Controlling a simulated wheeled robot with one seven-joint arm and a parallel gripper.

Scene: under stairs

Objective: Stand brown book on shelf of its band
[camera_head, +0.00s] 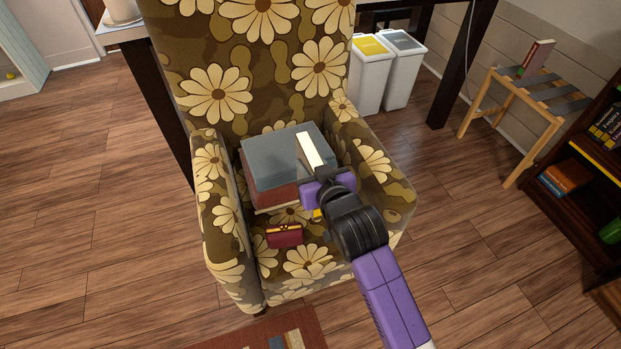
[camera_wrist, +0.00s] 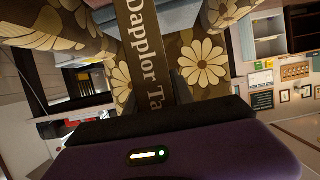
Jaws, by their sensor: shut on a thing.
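My gripper (camera_head: 318,178) is over the seat of the flowered armchair. A dark bookcase (camera_head: 603,205) stands at the right edge, partly cut off. One of its shelves has a yellow band (camera_head: 595,160) along the front. Upright books (camera_head: 608,125) stand above that band, and an orange-brown book (camera_head: 565,178) lies below it.
A grey-topped stack (camera_head: 280,160) and a small red purse (camera_head: 284,236) rest on the armchair (camera_head: 215,265). A slatted wooden stool (camera_head: 545,98) holds a reddish book (camera_head: 537,58). Two white bins (camera_head: 372,85) stand behind. Wood floor between armchair and bookcase is clear.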

